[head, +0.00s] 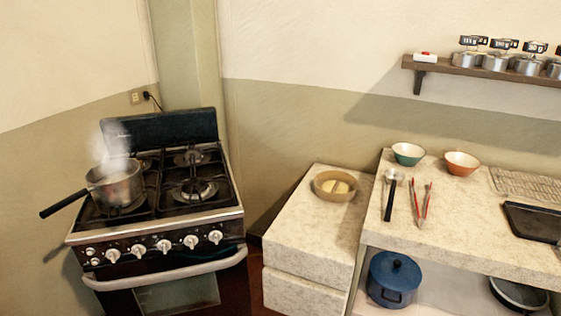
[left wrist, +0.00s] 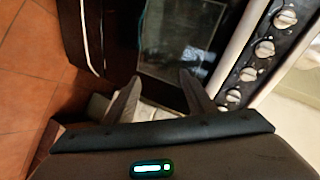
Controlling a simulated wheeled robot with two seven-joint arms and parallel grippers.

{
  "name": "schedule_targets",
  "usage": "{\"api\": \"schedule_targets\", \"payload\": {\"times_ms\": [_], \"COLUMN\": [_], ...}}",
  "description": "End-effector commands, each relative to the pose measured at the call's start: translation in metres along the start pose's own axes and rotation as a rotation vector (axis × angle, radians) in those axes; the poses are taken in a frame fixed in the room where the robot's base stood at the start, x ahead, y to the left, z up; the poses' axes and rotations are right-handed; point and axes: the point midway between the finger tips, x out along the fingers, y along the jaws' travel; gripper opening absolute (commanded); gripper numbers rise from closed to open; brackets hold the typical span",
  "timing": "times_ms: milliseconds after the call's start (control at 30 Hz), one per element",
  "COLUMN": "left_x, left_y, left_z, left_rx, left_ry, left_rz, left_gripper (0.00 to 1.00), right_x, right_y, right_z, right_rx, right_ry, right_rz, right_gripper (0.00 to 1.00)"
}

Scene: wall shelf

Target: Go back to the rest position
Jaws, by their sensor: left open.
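My left gripper (left wrist: 159,78) shows in the left wrist view. Its two dark fingers are apart, with nothing between them. It is in front of the stove, and the oven window (left wrist: 178,40) and knobs (left wrist: 264,48) show past the fingers. No gripper or arm of mine shows in the head view. My right gripper is in neither view.
The stove (head: 165,250) stands at left with a steaming pot (head: 115,185) on it. Pale counters (head: 310,235) at right hold a round tan dish (head: 335,186), bowls (head: 408,154) and tongs (head: 423,205). A blue pot (head: 393,280) sits below. A wall shelf (head: 480,72) holds several canisters.

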Motion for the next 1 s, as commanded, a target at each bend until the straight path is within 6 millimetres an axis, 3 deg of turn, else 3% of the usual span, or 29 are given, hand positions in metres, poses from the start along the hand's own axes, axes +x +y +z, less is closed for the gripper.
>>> {"api": "schedule_targets", "payload": {"times_ms": [33,200,400,500,600,700,1000], "left_x": [-0.001,-0.016,-0.057,-0.082,-0.104,-0.119,-0.127], "left_y": [0.034,0.141,0.257,0.304,0.338,0.358,0.369], "left_z": [0.004,0.016,0.035,0.046,0.055,0.061,0.064], "left_rx": [-0.063,-0.305,-0.590,-0.713,-0.807,-0.866,-0.902], "left_ry": [-0.002,-0.032,-0.135,-0.202,-0.262,-0.304,-0.329], "left_rz": [0.061,0.251,0.448,0.521,0.570,0.597,0.611], "left_gripper": [0.50,0.50,0.50,0.50,0.50,0.50,0.50], "right_x": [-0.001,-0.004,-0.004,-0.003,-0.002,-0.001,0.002], "right_y": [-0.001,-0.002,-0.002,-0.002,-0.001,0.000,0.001], "right_z": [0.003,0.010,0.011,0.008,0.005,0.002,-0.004], "right_rx": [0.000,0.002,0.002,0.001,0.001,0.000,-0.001], "right_ry": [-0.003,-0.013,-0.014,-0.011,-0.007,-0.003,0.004], "right_rz": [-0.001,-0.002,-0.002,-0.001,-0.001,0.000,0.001], "right_gripper": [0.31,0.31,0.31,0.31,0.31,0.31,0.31]}}
